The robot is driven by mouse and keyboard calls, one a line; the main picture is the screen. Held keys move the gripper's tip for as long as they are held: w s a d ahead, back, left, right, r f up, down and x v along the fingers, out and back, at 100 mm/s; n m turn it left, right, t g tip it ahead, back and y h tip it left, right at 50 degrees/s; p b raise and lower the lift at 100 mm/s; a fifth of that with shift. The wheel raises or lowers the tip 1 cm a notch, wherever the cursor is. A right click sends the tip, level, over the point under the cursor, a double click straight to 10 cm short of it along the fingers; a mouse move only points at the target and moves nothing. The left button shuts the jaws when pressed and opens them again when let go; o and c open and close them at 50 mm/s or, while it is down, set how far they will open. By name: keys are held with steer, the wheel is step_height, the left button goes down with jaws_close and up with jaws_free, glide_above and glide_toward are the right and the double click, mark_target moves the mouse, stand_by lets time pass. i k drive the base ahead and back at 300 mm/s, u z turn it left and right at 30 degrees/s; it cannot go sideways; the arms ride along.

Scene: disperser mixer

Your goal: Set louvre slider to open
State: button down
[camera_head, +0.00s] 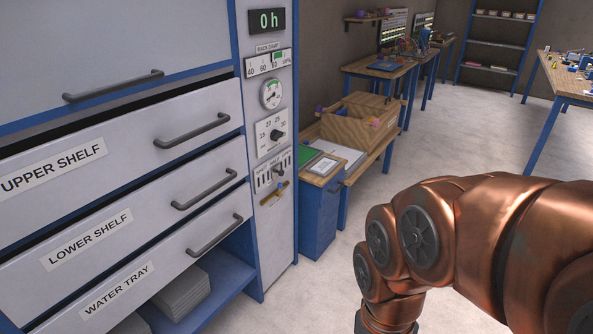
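A louvre panel (264,183) with dark upright slots is low on the narrow control column at the cabinet's right side. A small dark knob (278,169), which looks like the louvre slider, sits at the right part of this panel. The panel's small markings are too small to read, so I cannot tell its setting. A brass-coloured lever (275,193) lies tilted just below it. My copper arm fills the lower right, well to the right of the panel and apart from it. Its end runs out of the bottom edge, so my gripper is hidden.
Above the louvre are a dial knob (277,134), a round gauge (271,94) and a display (267,21) reading 0 h. Drawers with grey handles (192,131) are at left. A blue bin (318,206) and a low bench stand right of the column. Open floor lies between column and arm.

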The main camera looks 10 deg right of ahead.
mark_target(275, 170)
steer(key=k, duration=0.4)
steer(key=u, duration=1.1)
steer(key=i, duration=0.8)
steer(key=z, duration=0.75)
